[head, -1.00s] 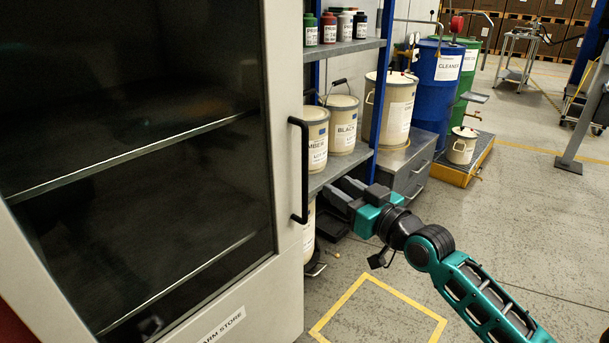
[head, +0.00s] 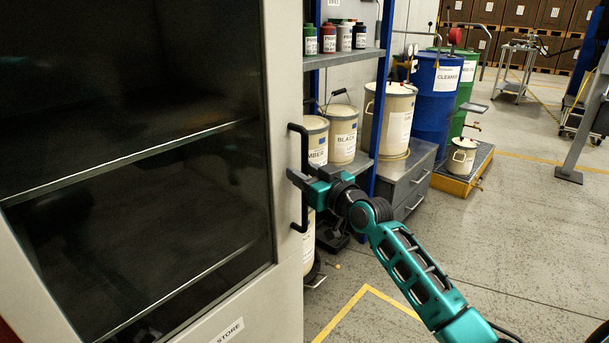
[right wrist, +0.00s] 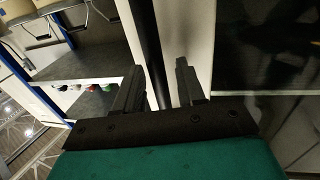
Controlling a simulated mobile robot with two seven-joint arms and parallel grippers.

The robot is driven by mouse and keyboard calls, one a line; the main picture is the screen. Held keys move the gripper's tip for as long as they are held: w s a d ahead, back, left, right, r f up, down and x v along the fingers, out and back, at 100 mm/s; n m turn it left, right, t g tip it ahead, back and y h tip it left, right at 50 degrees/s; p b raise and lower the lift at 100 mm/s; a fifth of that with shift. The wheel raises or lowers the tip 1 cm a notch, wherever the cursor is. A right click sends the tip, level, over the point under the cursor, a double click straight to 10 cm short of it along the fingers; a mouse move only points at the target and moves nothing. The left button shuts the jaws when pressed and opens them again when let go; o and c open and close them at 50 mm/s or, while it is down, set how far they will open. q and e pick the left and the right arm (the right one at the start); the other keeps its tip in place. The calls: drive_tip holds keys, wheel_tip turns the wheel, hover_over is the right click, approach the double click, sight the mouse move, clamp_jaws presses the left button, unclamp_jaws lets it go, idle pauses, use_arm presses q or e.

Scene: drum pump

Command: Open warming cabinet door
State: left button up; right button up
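The warming cabinet door (head: 284,100) fills the left of the head view, a pale frame around dark glass, and looks shut. Its black vertical bar handle (head: 304,216) is on the door's right side. My right gripper (head: 297,177) is at the middle of this handle. In the right wrist view the handle (right wrist: 149,45) runs between the two fingers of the gripper (right wrist: 159,72), nearer the left finger. A gap shows beside the bar, so the fingers are open around it. My left gripper is out of view.
A blue-posted shelf (head: 345,58) with bottles and pale buckets (head: 342,135) stands just right of the cabinet. A grey drawer unit (head: 408,180) and a blue drum (head: 436,95) stand beyond.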

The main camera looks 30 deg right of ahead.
drive_tip(key=shift+c, duration=0.2)
clamp_jaws()
idle(0.4)
